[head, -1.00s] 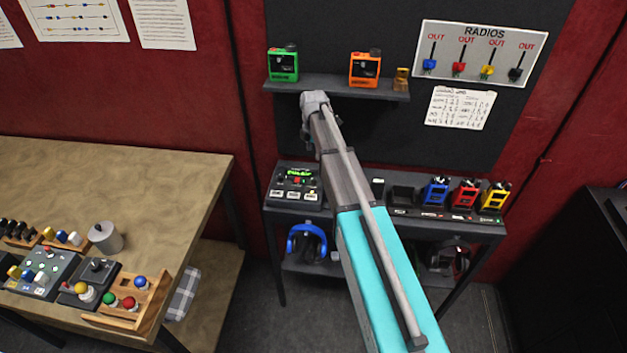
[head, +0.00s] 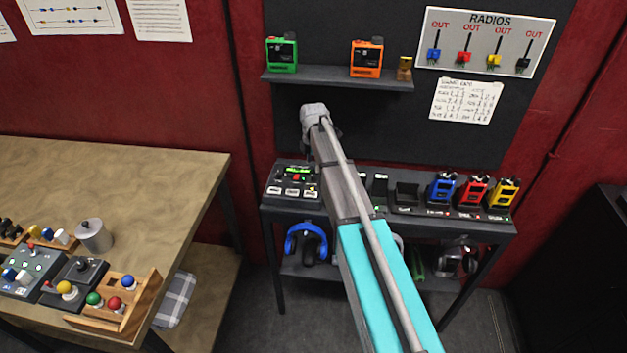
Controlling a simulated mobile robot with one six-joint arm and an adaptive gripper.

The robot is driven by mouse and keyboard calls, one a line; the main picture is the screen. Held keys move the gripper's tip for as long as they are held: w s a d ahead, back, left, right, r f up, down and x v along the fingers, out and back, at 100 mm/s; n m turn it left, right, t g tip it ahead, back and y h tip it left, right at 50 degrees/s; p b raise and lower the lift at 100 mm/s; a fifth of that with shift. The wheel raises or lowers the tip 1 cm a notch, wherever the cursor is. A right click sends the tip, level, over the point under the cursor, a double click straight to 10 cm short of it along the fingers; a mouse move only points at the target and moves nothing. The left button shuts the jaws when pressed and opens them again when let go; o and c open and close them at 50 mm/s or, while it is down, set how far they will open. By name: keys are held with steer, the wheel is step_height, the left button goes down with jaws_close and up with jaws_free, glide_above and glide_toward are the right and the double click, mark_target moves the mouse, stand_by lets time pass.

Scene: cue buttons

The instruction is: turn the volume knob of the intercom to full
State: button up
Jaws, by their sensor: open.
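A dark console (head: 292,181) with a lit green display, a red button and several white keys stands at the left end of the shelf table against the back wall. It looks like the intercom, but I cannot be sure. I cannot make out a volume knob on it; my arm passes close by its right side. My arm reaches up from the bottom of the view, and its grey far joint is above and to the right of the console. My gripper's fingers do not show; they seem hidden behind the arm.
The shelf table (head: 400,227) also holds blue (head: 441,188), red (head: 472,190) and yellow (head: 503,192) radios. Green (head: 282,54) and orange (head: 366,57) radios stand on a wall shelf (head: 335,80). A wooden workbench (head: 150,185) with button boxes stands at the left.

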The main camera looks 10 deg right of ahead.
mark_target(314, 176)
steer(key=shift+f+b, duration=2.35)
steer(key=shift+f, duration=0.35)
jaws_close()
